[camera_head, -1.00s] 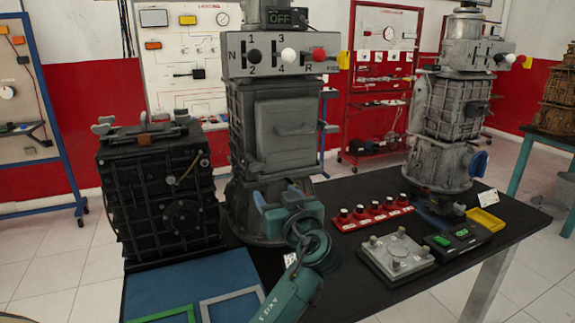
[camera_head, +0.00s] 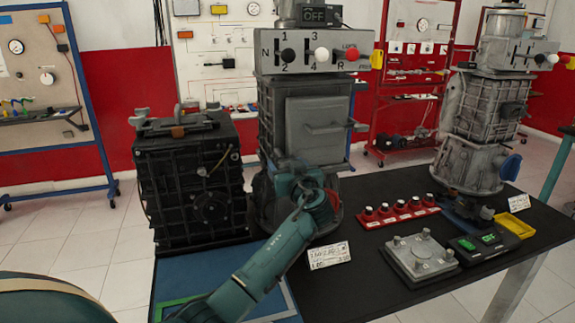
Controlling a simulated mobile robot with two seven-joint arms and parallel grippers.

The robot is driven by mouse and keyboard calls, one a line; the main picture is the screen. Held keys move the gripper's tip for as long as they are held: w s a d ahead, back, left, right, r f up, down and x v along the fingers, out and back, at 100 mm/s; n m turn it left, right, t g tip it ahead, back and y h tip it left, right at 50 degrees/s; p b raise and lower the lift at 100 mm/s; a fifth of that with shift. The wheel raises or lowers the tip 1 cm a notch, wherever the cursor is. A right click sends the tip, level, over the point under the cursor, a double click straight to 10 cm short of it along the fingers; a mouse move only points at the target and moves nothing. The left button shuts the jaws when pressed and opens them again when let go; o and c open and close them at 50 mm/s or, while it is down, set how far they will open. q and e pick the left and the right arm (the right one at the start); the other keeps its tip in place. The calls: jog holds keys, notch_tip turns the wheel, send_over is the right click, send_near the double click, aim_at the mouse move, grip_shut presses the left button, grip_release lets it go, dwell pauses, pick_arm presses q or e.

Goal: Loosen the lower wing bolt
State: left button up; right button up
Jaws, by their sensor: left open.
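My left gripper (camera_head: 304,178) is teal, and its arm comes in from the lower left. It is in front of the lower housing of the tall grey gearbox trainer (camera_head: 318,125). It points away from me, so its fingertips are mostly hidden and I cannot tell whether it touches anything. A small red part shows at its right side. Grey wing-shaped bolts stand on the black gearbox (camera_head: 195,195), one at the left (camera_head: 140,117) and another near its back right (camera_head: 213,107). I cannot tell which is the lower wing bolt. My right gripper is out of view.
On the black table (camera_head: 375,265) are a white label (camera_head: 329,255), a red strip with black knobs (camera_head: 398,212), a grey plate with knobs (camera_head: 420,262) and a yellow tray (camera_head: 515,226). A second gearbox trainer (camera_head: 490,100) stands at the right. A blue mat lies at the front left.

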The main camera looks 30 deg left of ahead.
pick_arm(q)
jog(key=shift+c, duration=0.2)
jog(key=c, duration=0.9)
jog(key=n+b, duration=0.4)
jog(key=b, duration=0.3)
jog(key=n+b, duration=0.4)
jog(key=b, duration=0.3)
jog(key=n+b, duration=0.4)
jog(key=b, duration=0.4)
jog(key=shift+f, duration=0.3)
jog(key=shift+c, duration=0.2)
jog(key=shift+r+n+b, duration=0.1)
jog(key=shift+n+b, duration=0.4)
jog(key=shift+n, duration=0.3)
jog(key=shift+r+n+b, duration=0.15)
jog(key=shift+n+b, duration=0.65)
jog(key=shift+n, duration=1.2)
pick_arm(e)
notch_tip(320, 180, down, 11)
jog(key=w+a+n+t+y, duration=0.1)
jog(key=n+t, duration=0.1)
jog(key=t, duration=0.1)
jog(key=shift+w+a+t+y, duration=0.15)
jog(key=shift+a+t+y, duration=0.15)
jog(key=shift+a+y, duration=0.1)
pick_arm(q)
jog(key=shift+n, duration=0.3)
